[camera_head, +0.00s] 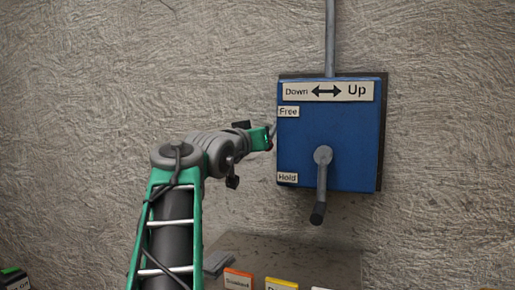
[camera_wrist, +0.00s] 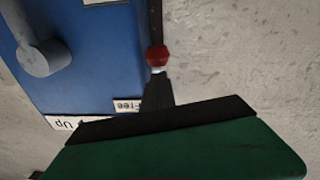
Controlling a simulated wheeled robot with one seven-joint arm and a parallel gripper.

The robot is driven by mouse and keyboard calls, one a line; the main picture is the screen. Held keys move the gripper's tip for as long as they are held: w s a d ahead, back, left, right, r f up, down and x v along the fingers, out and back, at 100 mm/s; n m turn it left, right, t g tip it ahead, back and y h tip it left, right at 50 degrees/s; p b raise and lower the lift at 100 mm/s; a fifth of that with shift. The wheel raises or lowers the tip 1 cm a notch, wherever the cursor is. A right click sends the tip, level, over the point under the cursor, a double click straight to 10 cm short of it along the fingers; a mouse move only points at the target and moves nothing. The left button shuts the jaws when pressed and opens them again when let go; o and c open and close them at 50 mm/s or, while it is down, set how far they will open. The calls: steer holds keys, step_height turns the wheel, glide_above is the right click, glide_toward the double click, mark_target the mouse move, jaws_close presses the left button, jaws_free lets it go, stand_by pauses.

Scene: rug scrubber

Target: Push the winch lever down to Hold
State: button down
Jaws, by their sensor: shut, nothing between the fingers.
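The blue winch box (camera_head: 325,135) is on the wall, with a "Free" label (camera_head: 288,112) above a "Hold" label (camera_head: 287,177) on its left edge. In the wrist view the box appears upside down, with "Free" (camera_wrist: 127,106) low in the picture. There a red knob (camera_wrist: 158,55), apparently the lever's end, shows beside the box near the "Free" side. My gripper (camera_wrist: 158,76) is shut and empty, its tips right by the knob; I cannot tell whether they touch. In the head view my gripper (camera_head: 272,134) is at the box's left edge, just below "Free"; the lever is not clear there.
A grey crank (camera_head: 322,170) sticks out of the box front, its handle hanging down. A conduit (camera_head: 330,40) rises from the box top. Below stands a brown surface (camera_head: 295,255) with coloured labels (camera_head: 238,279). The wall left of the box is bare.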

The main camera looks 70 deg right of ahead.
steer(key=shift+w+d+f+b, duration=0.1)
steer(key=shift+f+b, duration=0.35)
steer(key=shift+f, duration=0.15)
steer(key=shift+d+f, duration=0.1)
steer(key=shift+f, duration=0.2)
steer(key=shift+r, duration=0.1)
step_height(320, 180, up, 4)
steer(key=a+r+p, duration=0.1)
steer(key=p, duration=0.2)
steer(key=w+a+f, duration=0.1)
steer(key=a, duration=0.9)
steer(key=shift+a+f, duration=0.35)
steer(key=shift+a, duration=0.05)
